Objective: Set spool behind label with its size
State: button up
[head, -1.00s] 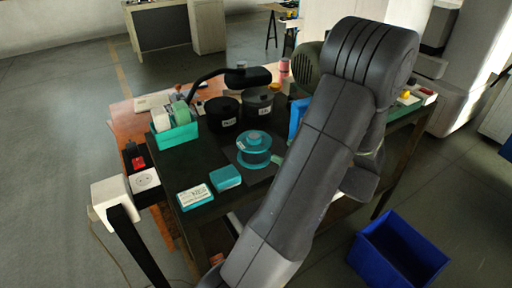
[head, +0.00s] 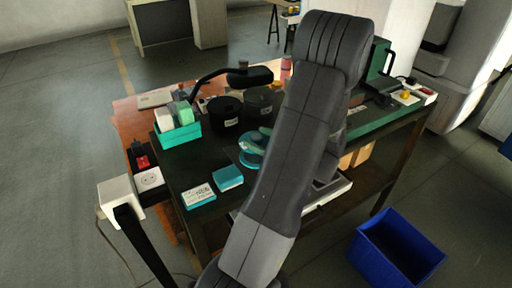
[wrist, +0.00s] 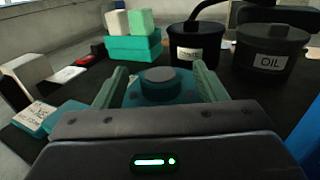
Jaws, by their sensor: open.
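A teal spool with a grey top (wrist: 160,85) stands on the dark table mat. In the head view the spool (head: 250,152) is partly hidden by my arm. My gripper (wrist: 160,76) is open, with one pale green finger on each side of the spool; I cannot tell whether they touch it. A teal block with a white written card (head: 198,195) lies at the table's near left corner; its writing is too small to read. It also shows at the left of the wrist view (wrist: 38,118).
Behind the spool stand two black lidded pots, one labelled OIL (wrist: 270,60). A teal holder (wrist: 134,48) with pale blocks is at the back left. A black lamp arm (head: 225,73) reaches over the pots. A blue bin (head: 397,248) is on the floor.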

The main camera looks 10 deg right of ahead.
jog(key=c, duration=1.4)
grip_shut()
jog(key=shift+r, duration=0.15)
